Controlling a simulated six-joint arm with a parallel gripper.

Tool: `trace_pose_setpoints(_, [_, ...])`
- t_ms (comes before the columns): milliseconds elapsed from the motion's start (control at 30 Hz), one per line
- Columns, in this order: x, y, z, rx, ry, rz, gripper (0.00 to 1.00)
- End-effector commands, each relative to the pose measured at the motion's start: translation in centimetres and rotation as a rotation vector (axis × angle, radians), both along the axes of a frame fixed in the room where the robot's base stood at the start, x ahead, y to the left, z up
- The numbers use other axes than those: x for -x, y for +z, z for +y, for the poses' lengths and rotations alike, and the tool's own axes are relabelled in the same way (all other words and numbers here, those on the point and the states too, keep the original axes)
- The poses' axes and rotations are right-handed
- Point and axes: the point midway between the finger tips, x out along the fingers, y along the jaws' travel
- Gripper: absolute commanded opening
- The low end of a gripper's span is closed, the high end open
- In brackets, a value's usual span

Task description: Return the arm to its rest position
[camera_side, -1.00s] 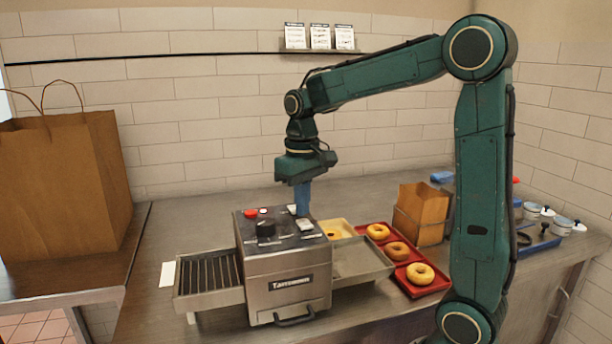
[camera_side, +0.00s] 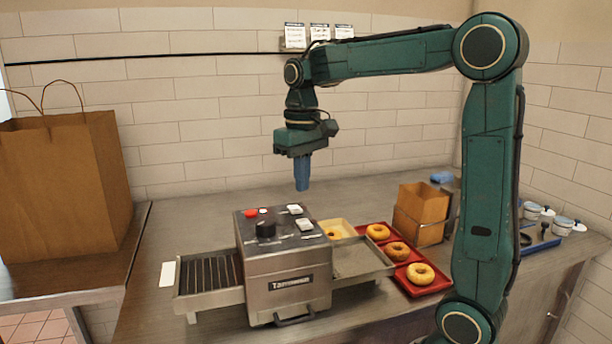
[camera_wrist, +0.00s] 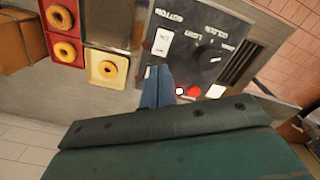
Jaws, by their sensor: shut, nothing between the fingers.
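The blue fingers are together and hold nothing. In the wrist view my gripper (camera_wrist: 158,72) points toward the edge of the panel, which carries a black knob, a red button and white switches. The green arm reaches in from the right, with its upper link nearly level.
A red tray (camera_side: 437,286) with bagels and a cream tray (camera_side: 338,224) stand right of the machine. A small brown bag (camera_side: 420,214) is behind them. A large paper bag (camera_side: 62,190) is at left. The air around my gripper is free.

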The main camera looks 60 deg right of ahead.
Motion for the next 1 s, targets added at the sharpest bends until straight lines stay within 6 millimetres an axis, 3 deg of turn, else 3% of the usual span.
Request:
trace_pose_setpoints(567, [0.6,0.4,0.5,0.004,0.009,-0.015,0.00])
trace_pose_setpoints(767, [2.4,0.8,2.2,0.018,0.039,-0.069,0.00])
trace_pose_setpoints(1000, [6.0,0.8,5.0,0.041,0.096,-0.173,0.00])
